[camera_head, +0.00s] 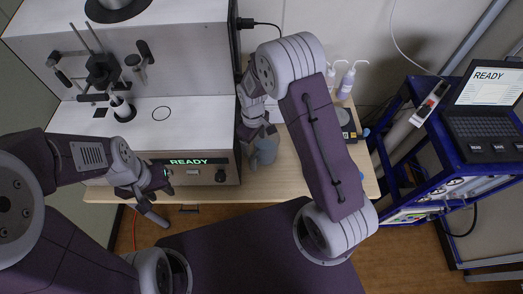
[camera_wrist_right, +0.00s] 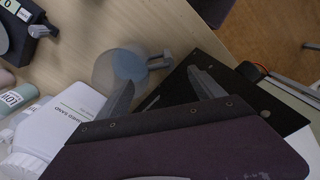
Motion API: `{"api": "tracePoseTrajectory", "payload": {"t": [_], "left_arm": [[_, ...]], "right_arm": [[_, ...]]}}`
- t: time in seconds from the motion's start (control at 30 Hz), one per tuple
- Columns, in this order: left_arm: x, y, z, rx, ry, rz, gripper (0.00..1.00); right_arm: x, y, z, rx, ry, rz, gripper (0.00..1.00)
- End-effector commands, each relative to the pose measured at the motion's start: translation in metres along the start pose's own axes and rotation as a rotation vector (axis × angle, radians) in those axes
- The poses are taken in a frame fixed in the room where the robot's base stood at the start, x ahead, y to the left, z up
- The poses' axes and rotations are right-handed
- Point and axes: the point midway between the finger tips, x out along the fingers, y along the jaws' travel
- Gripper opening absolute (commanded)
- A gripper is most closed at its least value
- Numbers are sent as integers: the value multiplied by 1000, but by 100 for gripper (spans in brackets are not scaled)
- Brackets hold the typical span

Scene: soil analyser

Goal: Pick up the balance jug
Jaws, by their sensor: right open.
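The balance jug (camera_head: 266,150) is a small grey-blue vessel on the wooden bench, just right of the analyser's front. In the right wrist view the jug (camera_wrist_right: 119,67) looks translucent, with blue inside and a handle pointing right. My right gripper (camera_head: 252,134) is beside the jug, partly hidden by its own wrist. In the wrist view my right gripper (camera_wrist_right: 165,88) has its fingers spread; the left finger lies near the jug's lower edge and nothing is held. My left gripper (camera_head: 165,207) is at the bench's front edge, left of the jug, with its fingers apart and empty.
The analyser (camera_head: 200,172) with a green READY display stands directly left of the jug. White bottles (camera_head: 345,80) and a dark device (camera_head: 346,122) stand toward the right of the bench. A large white bottle (camera_wrist_right: 65,120) is near my right gripper. A blue cart (camera_head: 455,150) holds a laptop.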

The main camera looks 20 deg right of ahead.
Motion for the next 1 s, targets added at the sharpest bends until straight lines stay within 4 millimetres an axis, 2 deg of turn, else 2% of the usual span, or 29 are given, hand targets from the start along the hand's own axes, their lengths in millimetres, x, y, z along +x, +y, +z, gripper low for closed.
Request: {"api": "tracePoseTrajectory", "payload": {"t": [0.13, 0.37, 0.6, 0.83, 0.87, 1.0], "left_arm": [[-5, 0, -1, 0, 0, 0, 36], [-10, 0, -1, 0, 1, 0, 36], [-18, 0, -2, 0, 1, 0, 36], [-18, 0, -2, 0, 1, 0, 36], [-18, 0, -2, 0, 1, 0, 36], [-18, 0, -2, 0, 1, 0, 36]], "right_arm": [[22, 0, 1, 3, -3, -2, 77], [35, -2, 2, 4, -4, -2, 77], [75, -5, 3, 5, -3, -2, 77], [79, -5, 2, 5, 1, 0, 77], [79, -5, 2, 5, 0, 0, 75], [79, -5, 2, 5, 0, 0, 36]]}}
